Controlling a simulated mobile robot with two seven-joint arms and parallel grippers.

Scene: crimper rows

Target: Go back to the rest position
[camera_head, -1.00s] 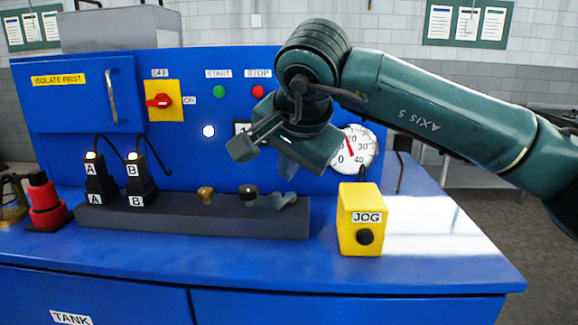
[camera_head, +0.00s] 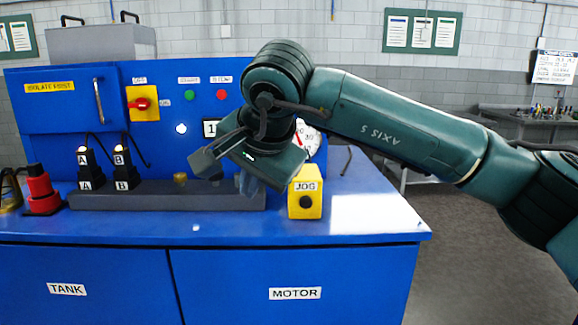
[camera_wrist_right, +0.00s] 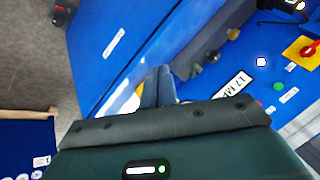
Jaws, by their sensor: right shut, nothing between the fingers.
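My right gripper (camera_head: 249,184) hangs at the end of the dark green arm in the head view, in front of the blue panel and over the right part of the dark rail (camera_head: 150,196). Its fingers are shut together with nothing between them. In the right wrist view the fingers (camera_wrist_right: 158,86) show close together, pointing away over the blue bench. The arm hides part of the dial gauge (camera_head: 311,139) and the rail's right end. My left gripper is not in view.
A yellow JOG box (camera_head: 304,205) stands just right of the gripper. Two black plugs marked A (camera_head: 84,163) and B (camera_head: 122,163) stand on the rail's left, beside a red device (camera_head: 41,187). The bench top (camera_head: 370,208) is clear right of the box; open floor lies beyond.

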